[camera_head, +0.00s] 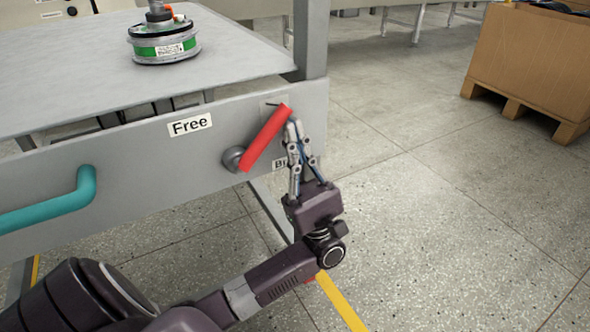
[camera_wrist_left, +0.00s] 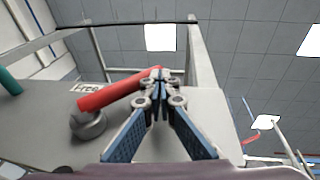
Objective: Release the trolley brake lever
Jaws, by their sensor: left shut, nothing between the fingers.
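The red brake lever (camera_head: 265,138) is on the grey side panel of the trolley (camera_head: 140,165). It slants up to the right from its round pivot (camera_head: 233,159). A "Free" label (camera_head: 190,124) is to its upper left; a second label (camera_head: 280,164) below the lever is partly hidden by my gripper. My left gripper (camera_head: 294,122) is shut and empty, its fingertips at the lever's upper right end. In the left wrist view the fingertips (camera_wrist_left: 158,76) meet the end of the red lever (camera_wrist_left: 115,93); I cannot tell if they touch. My right gripper is not in view.
A teal handle (camera_head: 50,205) sticks out of the panel at the left. A hub motor with a green band (camera_head: 163,45) stands on the trolley top. A cardboard box on a pallet (camera_head: 530,55) is at the upper right. The floor right of the trolley is clear.

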